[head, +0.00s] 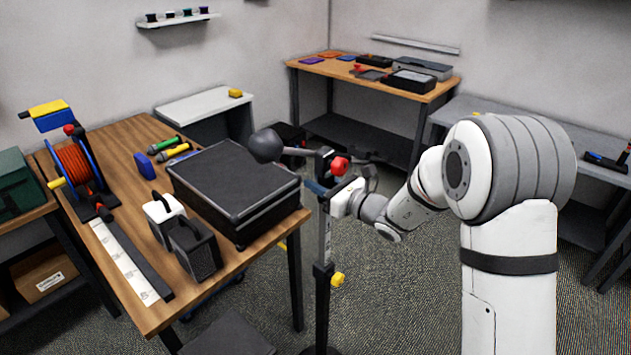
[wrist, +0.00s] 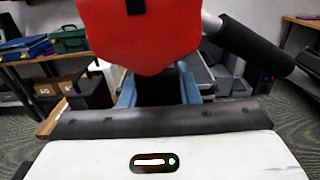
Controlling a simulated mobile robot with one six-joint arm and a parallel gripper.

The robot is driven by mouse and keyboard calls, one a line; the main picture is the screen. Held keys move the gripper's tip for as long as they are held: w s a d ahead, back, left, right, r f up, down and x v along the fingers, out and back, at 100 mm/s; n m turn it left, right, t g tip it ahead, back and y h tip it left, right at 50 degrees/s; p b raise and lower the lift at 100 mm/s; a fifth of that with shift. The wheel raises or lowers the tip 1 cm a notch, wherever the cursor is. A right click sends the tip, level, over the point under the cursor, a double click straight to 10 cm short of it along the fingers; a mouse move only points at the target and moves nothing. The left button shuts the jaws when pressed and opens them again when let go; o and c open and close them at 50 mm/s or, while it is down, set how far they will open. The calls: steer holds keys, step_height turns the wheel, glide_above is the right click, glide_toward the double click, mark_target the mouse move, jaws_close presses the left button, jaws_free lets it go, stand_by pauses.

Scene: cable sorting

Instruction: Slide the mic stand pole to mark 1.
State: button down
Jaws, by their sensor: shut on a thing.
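The mic stand stands upright on the floor to the right of the wooden table. Its pole (head: 327,235) has a pale upper stretch with small markings, too small to read, and a dark lower tube. A yellow knob (head: 337,280) sits at the joint between them, and a red knob (head: 340,166) near the top. A grey round microphone (head: 266,146) points left from the top. My gripper (head: 318,188) is shut on the pole just below the red knob. In the wrist view its blue fingers (wrist: 158,92) flank a dark part, and the red knob hides much above.
A grey bench (head: 575,145) stands at right. Carpet is open around the stand's right side.

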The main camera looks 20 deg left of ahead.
step_height(320, 180, down, 14)
steer(key=b, duration=1.2)
steer(key=shift+w+d+b, duration=0.15)
steer(key=shift+w+b, duration=0.05)
steer(key=shift+b, duration=0.1)
steer(key=c, duration=1.2)
jaws_free()
steer(key=shift+w, duration=0.1)
steer(key=shift+c, duration=0.2)
steer(key=shift+o, duration=0.8)
steer(key=v, duration=0.7)
steer(key=shift+s+d+b, duration=0.25)
steer(key=shift+d+b, duration=0.05)
steer(key=shift+r, duration=0.1)
